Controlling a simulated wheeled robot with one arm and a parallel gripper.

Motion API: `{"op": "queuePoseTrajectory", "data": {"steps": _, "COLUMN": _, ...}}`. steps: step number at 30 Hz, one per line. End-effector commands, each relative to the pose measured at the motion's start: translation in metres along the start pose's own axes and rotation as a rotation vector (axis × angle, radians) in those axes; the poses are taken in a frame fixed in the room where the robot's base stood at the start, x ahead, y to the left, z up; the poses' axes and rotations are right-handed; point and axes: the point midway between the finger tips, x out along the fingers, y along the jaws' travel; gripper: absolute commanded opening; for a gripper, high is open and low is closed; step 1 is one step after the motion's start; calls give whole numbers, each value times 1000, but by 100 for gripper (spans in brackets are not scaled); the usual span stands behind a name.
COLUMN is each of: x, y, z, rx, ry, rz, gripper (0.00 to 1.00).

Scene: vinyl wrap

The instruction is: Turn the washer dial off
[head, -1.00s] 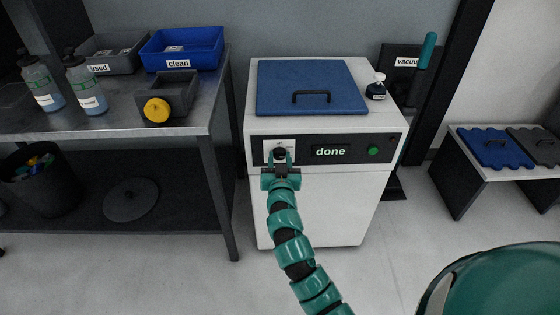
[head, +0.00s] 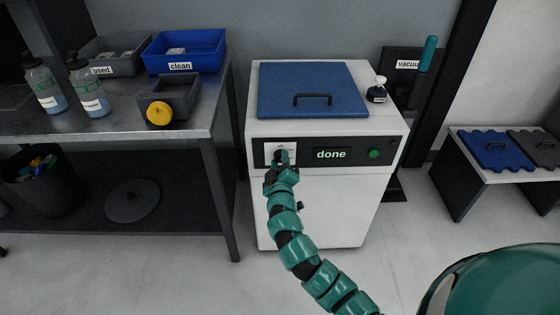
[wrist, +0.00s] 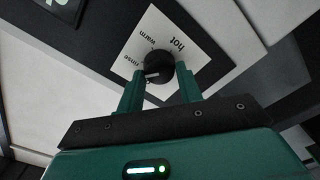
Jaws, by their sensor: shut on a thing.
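The white washer (head: 330,205) has a black front panel with a lit "done" display (head: 331,154). Its dark round dial (wrist: 157,63) sits on a white plate (wrist: 182,25) lettered "rinse", "warm" and "hot" in the wrist view. A short white mark on the dial is near the "rinse" side; the lower part of the plate is hidden by my fingers. My gripper (wrist: 158,80) is shut on the dial, one finger on each side, and is rolled relative to the plate. In the head view my gripper (head: 279,166) covers most of the dial.
A blue lid (head: 312,90) with a black handle and a small bottle (head: 377,91) are on the washer top. A green button (head: 375,154) is right of the display. A metal bench (head: 120,120) with bins and bottles stands left, with a gap of floor between.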

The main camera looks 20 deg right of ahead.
Motion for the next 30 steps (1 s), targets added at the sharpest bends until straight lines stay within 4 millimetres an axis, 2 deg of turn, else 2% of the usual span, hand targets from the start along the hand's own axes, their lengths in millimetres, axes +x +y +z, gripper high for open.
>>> {"op": "queuePoseTrajectory", "data": {"steps": 15, "x": 0, "y": -2, "z": 0, "rx": -461, "ry": -2, "rz": -3, "gripper": 13}}
{"op": "queuePoseTrajectory", "data": {"steps": 21, "x": 0, "y": -2, "z": 0, "rx": -581, "ry": 0, "rz": -2, "gripper": 13}}
{"op": "queuePoseTrajectory", "data": {"steps": 30, "x": 0, "y": -3, "z": 1, "rx": -673, "ry": -1, "rz": -2, "gripper": 13}}
